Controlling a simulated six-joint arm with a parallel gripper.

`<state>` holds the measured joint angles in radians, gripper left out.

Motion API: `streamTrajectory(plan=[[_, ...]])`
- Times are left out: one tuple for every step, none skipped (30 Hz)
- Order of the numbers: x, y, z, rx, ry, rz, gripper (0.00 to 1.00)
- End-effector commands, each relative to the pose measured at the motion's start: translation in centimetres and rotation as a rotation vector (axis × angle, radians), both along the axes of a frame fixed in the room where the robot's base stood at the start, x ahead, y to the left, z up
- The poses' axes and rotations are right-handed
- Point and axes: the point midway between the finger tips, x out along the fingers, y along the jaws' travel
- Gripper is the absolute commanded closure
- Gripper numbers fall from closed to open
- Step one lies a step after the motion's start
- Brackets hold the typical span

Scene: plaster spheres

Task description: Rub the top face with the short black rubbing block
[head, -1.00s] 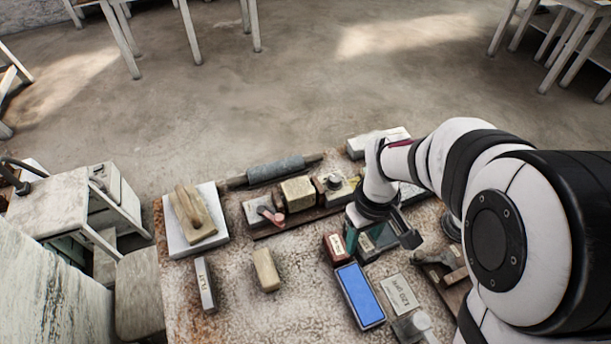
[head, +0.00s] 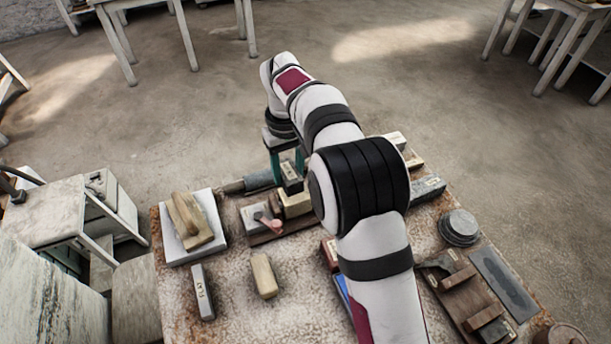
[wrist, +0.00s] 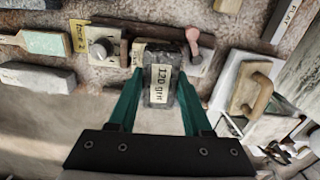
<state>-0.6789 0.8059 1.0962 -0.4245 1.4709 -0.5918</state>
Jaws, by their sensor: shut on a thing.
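My gripper (head: 288,172) is shut on a short dark grey-black block (wrist: 158,88) with a pale label that seems to read "120 grit". The block sits between the two teal fingers in the wrist view, and its labelled face shows. In the head view the held block (head: 291,181) is small and partly hidden by the gripper. It is held over the far side of the table, near the brown tray of blocks; I cannot tell its height. Which face the task means by the top face is not clear from these views.
A wooden float (head: 193,219) lies on a white slab (head: 176,250) at the table's left. A pale wood block (head: 264,276) and a grey labelled block (head: 203,292) lie nearer. A dark roller (head: 255,181) lies at the back. My arm hides the table's middle right.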

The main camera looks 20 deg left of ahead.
Motion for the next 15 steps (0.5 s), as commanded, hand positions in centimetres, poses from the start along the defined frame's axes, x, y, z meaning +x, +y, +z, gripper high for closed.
streamTrajectory(plan=[[0.0, -0.1, -0.7, -0.001, 0.001, 0.000, 1.00], [0.0, -0.1, -1.1, -0.001, 0.000, 0.001, 1.00], [0.0, -0.1, -1.6, -0.001, 0.001, 0.001, 1.00], [0.0, -0.1, -1.9, -0.001, -0.001, 0.001, 1.00], [0.0, -0.1, -2.2, 0.000, 0.000, 0.001, 1.00], [0.0, -0.1, -2.6, 0.001, -0.002, 0.001, 1.00], [0.0, -0.1, -2.9, 0.001, -0.002, 0.001, 1.00], [0.0, -0.1, -3.1, 0.000, -0.001, 0.001, 1.00], [0.0, -0.1, -3.3, 0.001, -0.002, 0.002, 1.00], [0.0, -0.1, -3.5, 0.001, -0.003, 0.002, 1.00], [0.0, -0.1, -3.7, 0.001, -0.003, 0.002, 1.00], [0.0, -0.1, -3.9, 0.001, -0.002, 0.002, 1.00], [0.0, -0.1, -4.2, 0.001, -0.002, 0.002, 1.00], [0.0, -0.1, -4.5, 0.001, -0.002, 0.002, 1.00], [0.0, -0.1, -4.9, 0.001, -0.002, 0.001, 1.00]])
